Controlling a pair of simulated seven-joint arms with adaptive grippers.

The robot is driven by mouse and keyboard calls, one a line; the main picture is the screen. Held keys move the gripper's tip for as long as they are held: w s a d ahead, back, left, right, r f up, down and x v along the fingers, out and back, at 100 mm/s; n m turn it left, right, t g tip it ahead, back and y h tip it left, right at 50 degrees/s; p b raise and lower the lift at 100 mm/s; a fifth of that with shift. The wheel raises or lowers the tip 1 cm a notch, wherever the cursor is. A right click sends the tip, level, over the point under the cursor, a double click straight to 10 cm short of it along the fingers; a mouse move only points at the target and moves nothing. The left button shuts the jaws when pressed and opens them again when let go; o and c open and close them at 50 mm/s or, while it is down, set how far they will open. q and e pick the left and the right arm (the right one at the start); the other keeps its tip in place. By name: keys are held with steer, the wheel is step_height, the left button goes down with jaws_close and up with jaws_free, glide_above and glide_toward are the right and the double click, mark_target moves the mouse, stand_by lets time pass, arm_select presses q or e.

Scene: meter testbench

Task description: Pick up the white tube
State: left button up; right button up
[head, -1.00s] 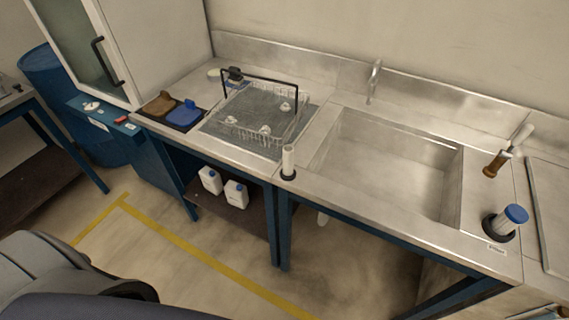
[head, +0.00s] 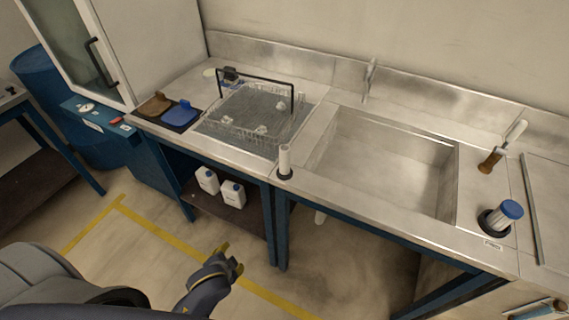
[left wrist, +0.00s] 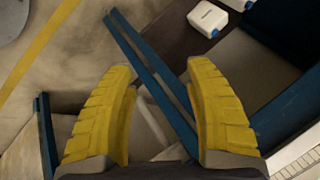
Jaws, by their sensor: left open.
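The white tube (head: 285,158) stands upright in a small black base on the steel counter's front edge, between the wire rack and the sink. My left gripper (head: 229,259) is low in the head view, in front of the bench and apart from the tube. In the left wrist view its two yellow fingers (left wrist: 160,75) are spread with nothing held between them. I cannot clearly identify the tube in that view. My right gripper is not seen.
A wire rack (head: 236,137) sits left of the tube, and a sink (head: 385,165) lies right of it. White jugs (head: 232,194) sit on the shelf below.

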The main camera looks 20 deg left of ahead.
arm_select(q)
steer(key=w+d+r+m+t+h, duration=0.15)
steer(key=w+r, duration=0.25)
steer(key=r, duration=0.4)
steer(key=m+g+h, duration=0.1)
steer(key=m+h, duration=0.1)
steer(key=h, duration=0.9)
glide_toward(285, 159)
steer(key=w+d+f, duration=0.1)
steer(key=w+f, duration=0.1)
steer(key=w, duration=0.1)
steer(key=w+d+f, duration=0.1)
steer(key=shift+w+d+f, duration=0.2)
steer(key=shift+d+f, duration=0.15)
steer(key=shift+s+g+x, duration=0.1)
steer(key=shift+g+x, duration=0.05)
steer(key=shift+x, duration=0.65)
steer(key=shift+s+g+x, duration=0.1)
steer(key=shift+s+x, duration=0.05)
steer(key=shift+x, duration=1.8)
steer(key=shift+o, duration=0.3)
jaws_close()
